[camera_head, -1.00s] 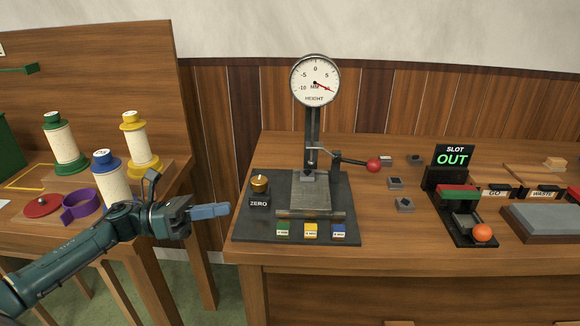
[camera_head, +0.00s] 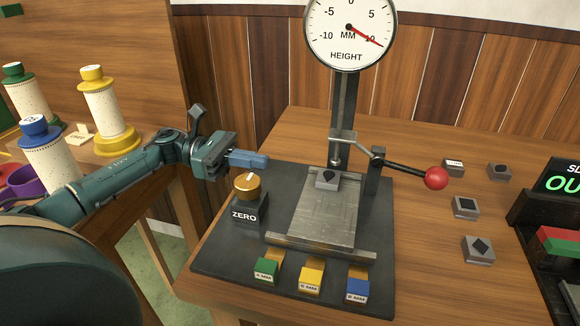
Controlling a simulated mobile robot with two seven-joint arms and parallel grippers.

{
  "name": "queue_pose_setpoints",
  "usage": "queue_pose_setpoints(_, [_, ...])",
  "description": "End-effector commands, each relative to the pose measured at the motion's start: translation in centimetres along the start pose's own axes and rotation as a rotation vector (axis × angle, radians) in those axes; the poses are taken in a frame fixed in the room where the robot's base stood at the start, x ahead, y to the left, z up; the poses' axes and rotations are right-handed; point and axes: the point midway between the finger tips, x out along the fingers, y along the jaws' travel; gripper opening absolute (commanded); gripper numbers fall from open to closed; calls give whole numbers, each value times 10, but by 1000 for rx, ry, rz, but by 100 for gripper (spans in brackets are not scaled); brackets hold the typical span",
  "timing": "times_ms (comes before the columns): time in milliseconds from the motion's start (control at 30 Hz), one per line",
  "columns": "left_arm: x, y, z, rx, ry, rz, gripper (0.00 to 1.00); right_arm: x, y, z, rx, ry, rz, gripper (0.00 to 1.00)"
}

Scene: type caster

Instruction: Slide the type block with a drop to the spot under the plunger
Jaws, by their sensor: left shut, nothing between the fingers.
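A small grey type block (camera_head: 327,179) with a dark, drop-like mark lies at the back of the metal plate (camera_head: 325,215) on the height gauge's base. The plunger (camera_head: 336,160) comes down directly at its back edge; I cannot tell whether they touch or whether the block is exactly centred. My left gripper (camera_head: 262,161) is shut and empty, with blue fingers, behind and above the brass ZERO knob (camera_head: 247,186), left of the block and apart from it. My right gripper is not in view.
The lever with a red ball (camera_head: 436,178) sticks out to the right. Several other blocks, one with a diamond (camera_head: 479,249), lie right of the gauge. Green, yellow and blue tabs (camera_head: 311,281) line the base front. The dial (camera_head: 350,32) stands above.

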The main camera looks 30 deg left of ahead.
Motion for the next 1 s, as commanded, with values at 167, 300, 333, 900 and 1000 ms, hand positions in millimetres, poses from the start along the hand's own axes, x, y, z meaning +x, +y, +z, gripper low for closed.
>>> queue_pose_setpoints(167, [28,-1,4,1,-2,-4,0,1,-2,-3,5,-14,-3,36])
queue_pose_setpoints(300, [55,0,5,1,-3,-4,0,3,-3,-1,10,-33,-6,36])
queue_pose_setpoints(333, [60,-1,4,-1,-3,-4,0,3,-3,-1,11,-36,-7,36])
queue_pose_setpoints(900, [95,0,2,0,0,-1,0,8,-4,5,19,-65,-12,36])
queue_pose_setpoints(1000, [95,0,1,0,-1,-1,0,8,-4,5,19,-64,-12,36])
